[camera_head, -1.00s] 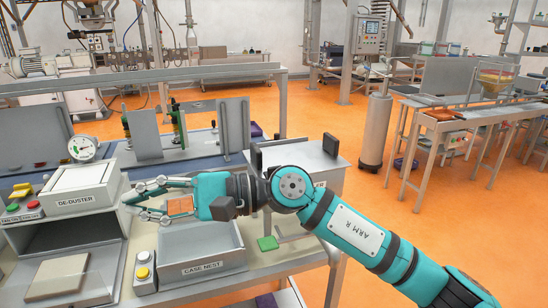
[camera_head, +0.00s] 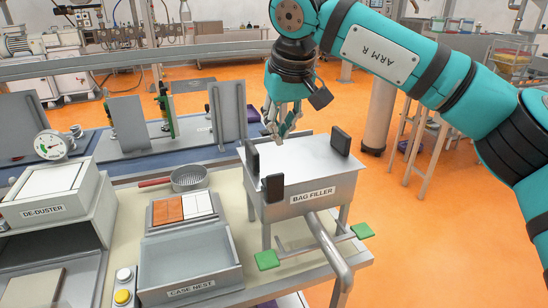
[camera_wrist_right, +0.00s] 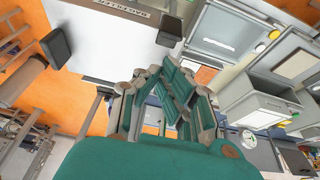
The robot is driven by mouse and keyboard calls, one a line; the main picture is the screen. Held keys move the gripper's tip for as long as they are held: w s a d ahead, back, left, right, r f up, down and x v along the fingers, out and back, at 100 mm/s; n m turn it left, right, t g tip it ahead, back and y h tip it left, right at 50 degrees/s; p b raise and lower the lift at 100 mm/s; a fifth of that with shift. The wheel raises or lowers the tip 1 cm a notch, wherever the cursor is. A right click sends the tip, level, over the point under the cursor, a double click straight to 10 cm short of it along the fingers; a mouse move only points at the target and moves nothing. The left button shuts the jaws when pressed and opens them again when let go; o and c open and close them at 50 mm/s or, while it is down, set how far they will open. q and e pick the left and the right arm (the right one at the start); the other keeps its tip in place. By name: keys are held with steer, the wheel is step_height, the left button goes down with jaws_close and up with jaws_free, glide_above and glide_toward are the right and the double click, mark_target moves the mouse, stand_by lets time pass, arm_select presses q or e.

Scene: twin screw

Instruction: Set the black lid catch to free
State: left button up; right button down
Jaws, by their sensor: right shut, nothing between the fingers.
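The bag filler (camera_head: 312,196) is a grey box on legs with a flat pale lid (camera_head: 300,160). Three black blocks stand at the lid's edges: one at the front left (camera_head: 274,188), one at the left (camera_head: 252,158), one at the right (camera_head: 340,141). I cannot tell which is the lid catch. My right gripper (camera_head: 280,138) is shut and empty, pointing down by the lid's rear left edge, right of the left block. In the right wrist view its fingers (camera_wrist_right: 172,92) are clear of two black blocks, one at left (camera_wrist_right: 55,45) and one above (camera_wrist_right: 171,28).
The case nest (camera_head: 190,260), a tray with orange and white pieces (camera_head: 183,208) and a sieve (camera_head: 188,178) lie to the left. A bent grey pipe (camera_head: 330,250) and green pads (camera_head: 267,260) are in front of the filler.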

steer(key=p, duration=0.2)
glide_above(272, 183)
steer(key=w+d, duration=0.1)
steer(key=w, duration=0.1)
steer(key=f, duration=0.6)
steer(key=shift+w, duration=0.2)
steer(key=x, duration=0.3)
steer(key=shift+w+f+p, duration=0.1)
steer(key=shift+p, duration=0.3)
steer(key=shift+w+f, duration=0.1)
steer(key=shift+f, duration=0.25)
arm_select(q)
steer(key=s+r, duration=0.2)
steer(key=shift+s+r, duration=0.25)
steer(key=shift+r, duration=0.1)
